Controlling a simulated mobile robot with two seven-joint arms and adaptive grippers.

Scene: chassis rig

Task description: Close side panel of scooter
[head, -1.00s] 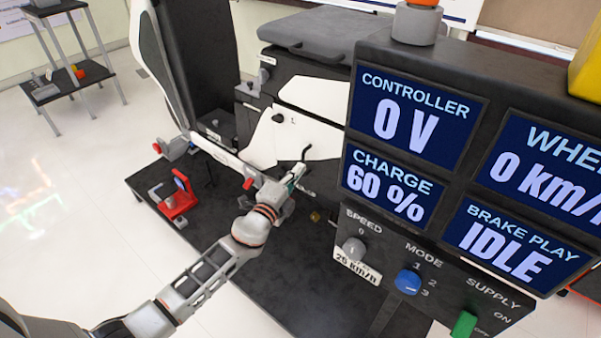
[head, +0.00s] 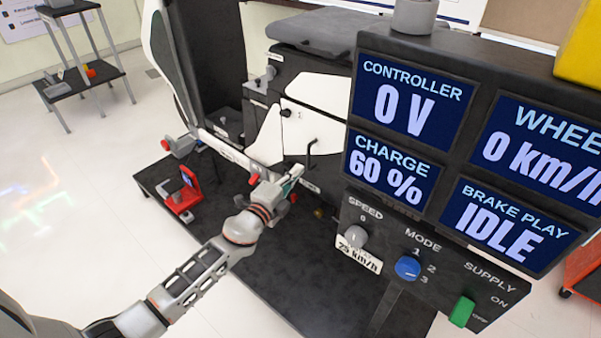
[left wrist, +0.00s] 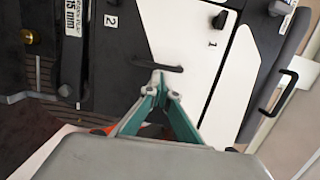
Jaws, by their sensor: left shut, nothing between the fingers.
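The scooter's white side panel (head: 318,128) is at the middle of the head view, with a black knob marked 1 and a dark bar handle (head: 311,152) at its lower part. In the left wrist view the panel (left wrist: 180,30) fills the middle, and the handle (left wrist: 158,67) lies just beyond my fingertips. My left gripper (head: 294,178) is shut and empty, close below the handle; its teal fingers (left wrist: 160,80) meet in the wrist view. I cannot tell whether the fingertips touch the panel or whether the panel is flush. My right gripper is not in view.
The display console (head: 390,210) with knobs and a green switch stands close on the right. A red clamp-like fixture (head: 183,195) sits on the dark platform (head: 240,232) left of my arm. A small side table (head: 85,80) stands far left. The floor at left is clear.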

